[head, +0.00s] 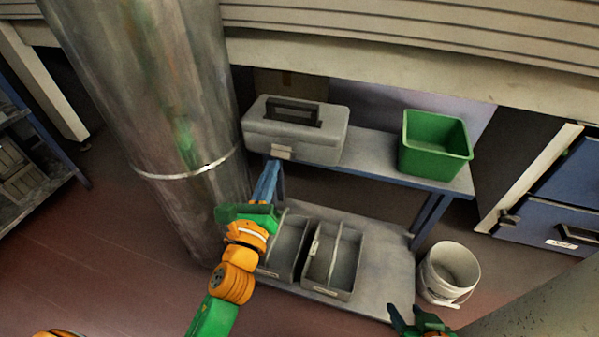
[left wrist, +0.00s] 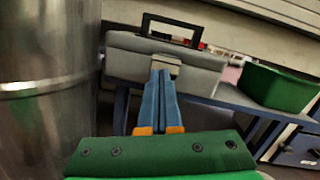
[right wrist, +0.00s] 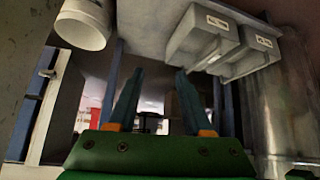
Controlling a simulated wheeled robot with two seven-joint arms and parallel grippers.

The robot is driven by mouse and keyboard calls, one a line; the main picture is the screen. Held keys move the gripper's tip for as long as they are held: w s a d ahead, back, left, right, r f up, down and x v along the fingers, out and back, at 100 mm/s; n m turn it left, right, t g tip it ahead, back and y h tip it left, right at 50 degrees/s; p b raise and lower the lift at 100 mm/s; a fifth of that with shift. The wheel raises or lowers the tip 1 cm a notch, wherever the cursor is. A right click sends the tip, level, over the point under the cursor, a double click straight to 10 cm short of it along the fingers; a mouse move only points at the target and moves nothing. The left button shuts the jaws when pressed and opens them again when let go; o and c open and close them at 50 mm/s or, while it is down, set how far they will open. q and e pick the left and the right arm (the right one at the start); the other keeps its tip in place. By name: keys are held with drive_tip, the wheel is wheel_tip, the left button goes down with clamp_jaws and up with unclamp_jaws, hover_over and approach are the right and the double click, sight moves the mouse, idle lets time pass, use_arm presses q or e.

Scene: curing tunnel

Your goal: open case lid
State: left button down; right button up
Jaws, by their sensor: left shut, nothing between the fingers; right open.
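The grey case (head: 318,148) stands on the upper shelf, its lid down, with a dark handle (head: 292,112) on top and a pale latch (head: 282,153) at the front. In the left wrist view the case (left wrist: 135,66) is straight ahead, with its latch (left wrist: 166,64) just above my fingertips. My left gripper (head: 272,165) is shut and empty, its tips at or just in front of the latch; I cannot tell whether they touch. My right gripper (right wrist: 152,72) is open and empty, low at the front right of the head view, away from the case.
A green bin (head: 436,172) stands on the same shelf (head: 374,157) to the right. Two grey trays (head: 332,285) sit on the lower shelf (head: 388,262). A white bucket (head: 447,290) is on the floor at right. A large metal column (head: 160,95) rises close left of the case.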

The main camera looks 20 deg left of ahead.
sight(292, 129)
use_arm(q)
drive_tip(key=w+r+m, duration=0.1)
drive_tip(key=w+d+r+m+h, duration=0.1)
drive_tip(key=m, duration=0.1)
drive_tip(key=w+r+m+t, duration=0.1)
drive_tip(key=w, duration=0.1)
drive_tip(key=shift+w+d+r+m, duration=0.1)
drive_tip(key=shift+d+r+m, duration=0.15)
drive_tip(key=shift+r+m, duration=0.1)
drive_tip(key=x, duration=0.5)
drive_tip(key=shift+w, duration=0.45)
use_arm(e)
drive_tip(key=w+r+t, duration=0.1)
drive_tip(key=w+a+r+t, duration=0.1)
drive_tip(key=r, duration=0.1)
drive_tip(key=shift+w, duration=0.4)
drive_tip(key=shift+f, duration=0.1)
